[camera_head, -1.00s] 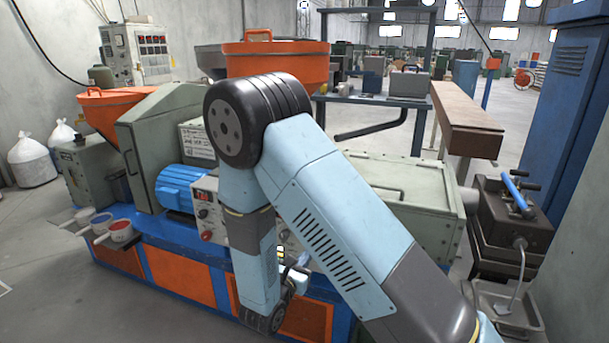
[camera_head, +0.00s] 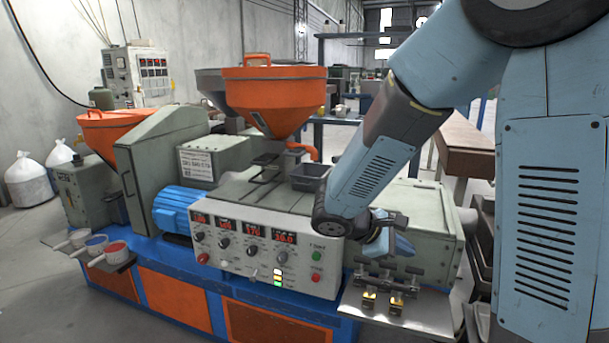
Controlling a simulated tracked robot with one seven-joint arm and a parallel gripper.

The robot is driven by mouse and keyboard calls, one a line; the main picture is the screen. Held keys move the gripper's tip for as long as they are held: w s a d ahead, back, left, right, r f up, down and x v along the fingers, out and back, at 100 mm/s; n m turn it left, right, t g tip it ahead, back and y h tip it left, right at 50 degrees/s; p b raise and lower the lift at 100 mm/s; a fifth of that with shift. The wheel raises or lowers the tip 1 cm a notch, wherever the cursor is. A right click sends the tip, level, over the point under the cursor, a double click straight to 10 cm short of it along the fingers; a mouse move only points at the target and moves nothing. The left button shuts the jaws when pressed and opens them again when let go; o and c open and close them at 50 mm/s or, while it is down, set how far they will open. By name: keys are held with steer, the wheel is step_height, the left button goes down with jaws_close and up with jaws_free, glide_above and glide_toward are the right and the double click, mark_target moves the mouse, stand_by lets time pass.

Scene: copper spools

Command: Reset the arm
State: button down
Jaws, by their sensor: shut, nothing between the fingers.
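My arm, light blue with dark joints, comes in from the upper right and reaches down over the machine. My gripper (camera_head: 396,246) is at the low end of the arm, in front of the right part of the machine. It is shut and holds nothing that I can see; its fingertips are hard to make out. Just below it is a dark metal fixture (camera_head: 386,284) with small brass parts on a metal plate. I cannot tell whether the gripper touches it.
The blue and orange machine (camera_head: 170,255) with a control panel (camera_head: 262,250) fills the middle. An orange hopper (camera_head: 275,95) rises from it. A dark tray (camera_head: 309,177) sits on its top. Several small cups stand at the left on a shelf (camera_head: 112,262). Open floor lies at the lower left.

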steer(key=s+d+r+m+t+y, duration=0.1)
steer(key=s+r+m+t+y, duration=0.2)
steer(key=s+r+m+y, duration=0.8)
steer(key=s+r+m, duration=0.1)
steer(key=s+r, duration=0.1)
steer(key=s, duration=0.2)
steer(key=shift+s+d+r+m, duration=0.2)
steer(key=shift+s+m, duration=0.15)
steer(key=shift+m, duration=0.05)
stand_by(0.7)
